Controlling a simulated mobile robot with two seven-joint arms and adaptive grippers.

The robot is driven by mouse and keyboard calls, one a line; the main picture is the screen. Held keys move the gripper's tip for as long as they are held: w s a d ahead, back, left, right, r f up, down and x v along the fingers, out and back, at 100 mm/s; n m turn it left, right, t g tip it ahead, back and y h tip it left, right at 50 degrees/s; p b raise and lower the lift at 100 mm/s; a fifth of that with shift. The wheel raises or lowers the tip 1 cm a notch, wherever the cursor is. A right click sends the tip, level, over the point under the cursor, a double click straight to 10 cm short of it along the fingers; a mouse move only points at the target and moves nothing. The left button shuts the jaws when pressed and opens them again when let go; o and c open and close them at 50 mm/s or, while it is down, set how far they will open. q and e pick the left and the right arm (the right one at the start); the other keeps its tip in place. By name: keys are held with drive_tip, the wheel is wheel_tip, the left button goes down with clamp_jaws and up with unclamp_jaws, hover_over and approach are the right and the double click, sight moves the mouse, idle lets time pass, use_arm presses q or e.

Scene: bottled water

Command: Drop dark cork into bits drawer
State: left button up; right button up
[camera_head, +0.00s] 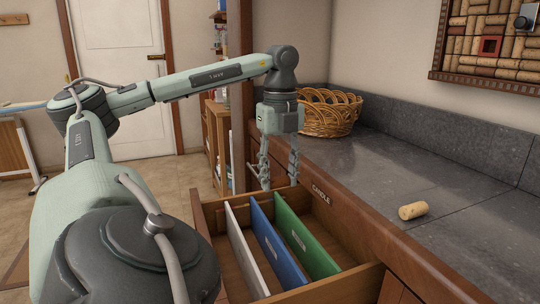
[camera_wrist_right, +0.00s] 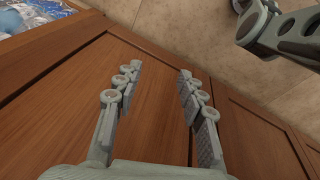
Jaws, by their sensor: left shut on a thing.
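An open wooden drawer (camera_head: 328,290) stands out from under the counter, with a white, a blue and a green divider inside. I cannot read the divider labels. My left gripper (camera_head: 279,182) points down at the far end of the drawer. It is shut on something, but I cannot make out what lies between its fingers. A light tan cork (camera_head: 413,210) lies on its side on the counter, to the right of the drawer. I see no dark cork. My right gripper (camera_wrist_right: 153,85) is open and empty in front of wooden cabinet panels in the right wrist view.
The grey stone counter (camera_head: 465,240) is mostly clear. A wicker basket (camera_head: 330,115) stands at its far end. The counter's wooden edge carries a label reading CANDLE (camera_head: 321,194). A framed cork board (camera_head: 490,45) hangs on the wall.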

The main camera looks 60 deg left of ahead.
use_arm(q)
drive_tip(key=shift+w+d+f, duration=0.15)
drive_tip(key=shift+w+d, duration=0.05)
drive_tip(key=shift+d, duration=0.2)
drive_tip(key=shift+f, duration=0.25)
drive_tip(key=shift+f+b, duration=1.65)
drive_tip(key=shift+f, duration=1.05)
use_arm(e)
drive_tip(key=w+r, duration=0.3)
drive_tip(key=r, duration=0.5)
drive_tip(key=shift+w+a+r+t, duration=0.25)
drive_tip(key=shift+a+r+t, duration=0.15)
use_arm(q)
drive_tip(key=o, duration=0.8)
drive_tip(key=shift+r, duration=0.1)
